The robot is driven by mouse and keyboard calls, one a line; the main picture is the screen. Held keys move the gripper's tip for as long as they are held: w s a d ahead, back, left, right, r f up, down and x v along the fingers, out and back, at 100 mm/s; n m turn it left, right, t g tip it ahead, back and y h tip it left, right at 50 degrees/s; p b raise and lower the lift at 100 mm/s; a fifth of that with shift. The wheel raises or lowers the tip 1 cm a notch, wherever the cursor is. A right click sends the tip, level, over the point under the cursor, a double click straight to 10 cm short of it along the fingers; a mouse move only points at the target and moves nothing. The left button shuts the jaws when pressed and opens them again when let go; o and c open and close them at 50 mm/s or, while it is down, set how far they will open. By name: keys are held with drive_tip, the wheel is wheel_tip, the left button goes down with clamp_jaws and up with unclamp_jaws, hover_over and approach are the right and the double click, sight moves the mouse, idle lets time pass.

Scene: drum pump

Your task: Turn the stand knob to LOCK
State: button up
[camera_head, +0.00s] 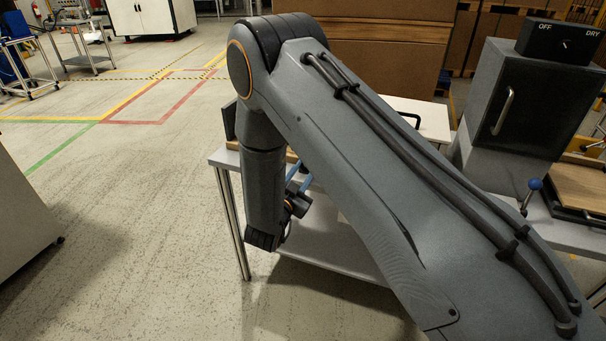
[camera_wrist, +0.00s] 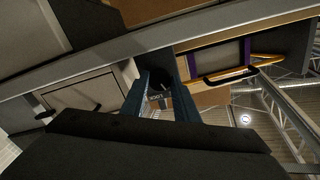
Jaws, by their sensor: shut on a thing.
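My gripper (camera_wrist: 162,82) shows in the wrist view with its two blue fingers close on either side of a dark knob (camera_wrist: 158,86), and it is shut on it. A small label reading LOCK (camera_wrist: 156,98) shows between the fingers. The knob's pointer and its exact angle cannot be made out. In the head view my gripper (camera_head: 297,181) is by the table's left end, largely hidden by my arm. The knob and its stand cannot be made out there.
The table (camera_head: 222,158) runs behind my arm. At right stand a grey cabinet (camera_head: 520,100) with an OFF/DRY dial box (camera_head: 560,40), a blue ball-topped lever (camera_head: 534,184) and a wooden board (camera_head: 582,186). Cardboard boxes (camera_head: 380,55) stand behind.

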drive_tip(key=m+b, duration=0.4)
drive_tip(key=m, duration=0.8)
drive_tip(key=shift+m+b, duration=0.3)
drive_tip(key=shift+m, duration=0.1)
idle(0.3)
drive_tip(key=o, duration=1.1)
drive_tip(key=shift+r, duration=0.1)
drive_tip(key=shift+c, duration=0.2)
drive_tip(key=shift+a, duration=0.1)
drive_tip(key=b+v, duration=0.1)
drive_tip(key=v, duration=0.6)
drive_tip(key=shift+s, duration=0.4)
drive_tip(key=shift+a, duration=0.1)
